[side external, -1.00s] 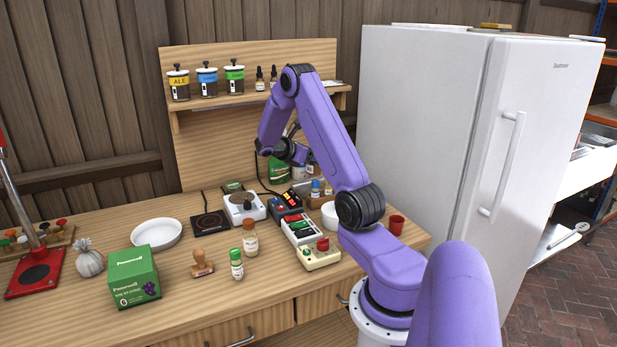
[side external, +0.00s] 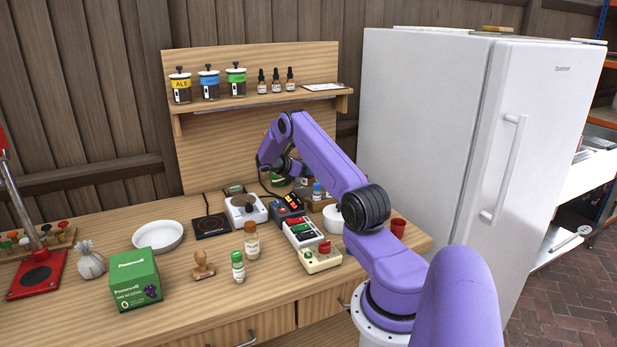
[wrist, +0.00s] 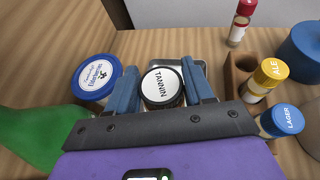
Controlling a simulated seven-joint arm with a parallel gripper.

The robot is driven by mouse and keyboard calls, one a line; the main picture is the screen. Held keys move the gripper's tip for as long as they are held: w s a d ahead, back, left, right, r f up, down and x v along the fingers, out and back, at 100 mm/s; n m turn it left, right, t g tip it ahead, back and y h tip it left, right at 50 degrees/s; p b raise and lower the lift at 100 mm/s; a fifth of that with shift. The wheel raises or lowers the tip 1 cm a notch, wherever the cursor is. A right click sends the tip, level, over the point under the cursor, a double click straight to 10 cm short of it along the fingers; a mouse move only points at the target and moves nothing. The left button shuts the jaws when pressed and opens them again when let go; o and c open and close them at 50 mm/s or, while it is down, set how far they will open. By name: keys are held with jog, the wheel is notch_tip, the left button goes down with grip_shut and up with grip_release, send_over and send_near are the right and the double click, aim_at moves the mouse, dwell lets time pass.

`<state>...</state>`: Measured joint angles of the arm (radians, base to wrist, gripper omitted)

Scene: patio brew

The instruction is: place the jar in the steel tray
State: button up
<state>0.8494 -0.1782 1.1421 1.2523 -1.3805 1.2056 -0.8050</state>
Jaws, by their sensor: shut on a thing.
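The jar (wrist: 163,88), with a white TANNIN label on its dark-rimmed lid, is between the two blue fingers of my gripper (wrist: 160,70) in the wrist view. My gripper is shut on it. A grey metal edge, which looks like the steel tray (wrist: 203,68), shows just behind the jar, partly covered by the jar and right finger. I cannot tell whether the jar touches it. In the side view my arm hides the jar, the tray and the fingertips.
A blue-lidded jar (wrist: 97,76) stands close to my left finger, with a green object (wrist: 40,135) nearby. On the right a wooden rack (wrist: 238,72) stands by ALE (wrist: 271,72) and LAGER (wrist: 287,118) bottles. A red-capped bottle (wrist: 240,20) stands beyond.

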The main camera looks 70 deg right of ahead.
jog(key=shift+f, duration=1.35)
jog(key=shift+f, duration=0.15)
jog(key=o, duration=1.1)
